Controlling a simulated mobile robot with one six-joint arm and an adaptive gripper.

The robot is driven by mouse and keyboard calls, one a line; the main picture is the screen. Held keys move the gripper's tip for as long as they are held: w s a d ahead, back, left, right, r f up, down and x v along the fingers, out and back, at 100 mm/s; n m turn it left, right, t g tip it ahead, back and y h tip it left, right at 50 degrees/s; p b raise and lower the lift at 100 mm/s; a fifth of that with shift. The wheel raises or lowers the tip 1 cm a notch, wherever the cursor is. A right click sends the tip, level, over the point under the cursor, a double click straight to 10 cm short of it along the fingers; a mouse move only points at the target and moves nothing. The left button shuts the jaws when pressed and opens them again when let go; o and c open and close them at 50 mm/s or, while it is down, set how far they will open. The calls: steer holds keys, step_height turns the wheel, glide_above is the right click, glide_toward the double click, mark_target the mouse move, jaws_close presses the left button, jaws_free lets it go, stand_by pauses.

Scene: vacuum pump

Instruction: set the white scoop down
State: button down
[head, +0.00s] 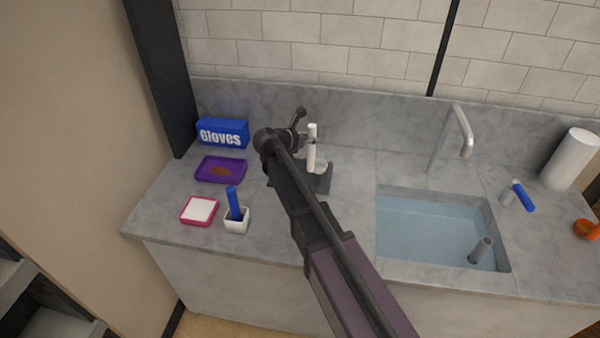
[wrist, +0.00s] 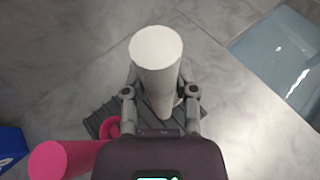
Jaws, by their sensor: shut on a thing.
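The white scoop (head: 312,150) is upright, with its thick handle on top and its bowl low down. In the wrist view its handle (wrist: 157,50) stands between the two fingers. My gripper (head: 306,138) is shut on it; the fingers also show on both sides of the handle in the wrist view (wrist: 161,93). The scoop is over a dark ribbed mat (head: 324,181), which also shows in the wrist view (wrist: 97,120). I cannot tell whether the bowl touches the mat. My arm hides part of the mat in the head view.
A pink handled object (wrist: 62,160) lies beside the mat, its ring reaching the mat's edge. Left on the counter are a Gloves box (head: 222,133), purple tray (head: 206,172), pink-rimmed tray (head: 187,217) and white cup (head: 236,226). A water-filled sink (head: 430,228) is right.

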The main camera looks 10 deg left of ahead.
steer(key=shift+s+a, duration=0.15)
steer(key=shift+a, duration=0.05)
steer(key=s+d+r+n+y+p, duration=0.1)
steer(key=s+d+r+p, duration=0.1)
steer(key=s+d, duration=0.9)
steer(key=shift+d+r+t, duration=0.15)
steer(key=shift+r+t, duration=0.15)
steer(key=shift+w, duration=0.1)
steer(key=w+a, duration=0.3)
steer(key=w+a+f, duration=0.1)
steer(key=w+a, duration=0.2)
steer(key=w, duration=0.1)
steer(key=w+a, duration=0.3)
steer(key=a, duration=0.1)
steer(key=shift+w+f+b, duration=0.2)
steer(key=shift+w+b, duration=0.15)
steer(key=shift+b, duration=0.05)
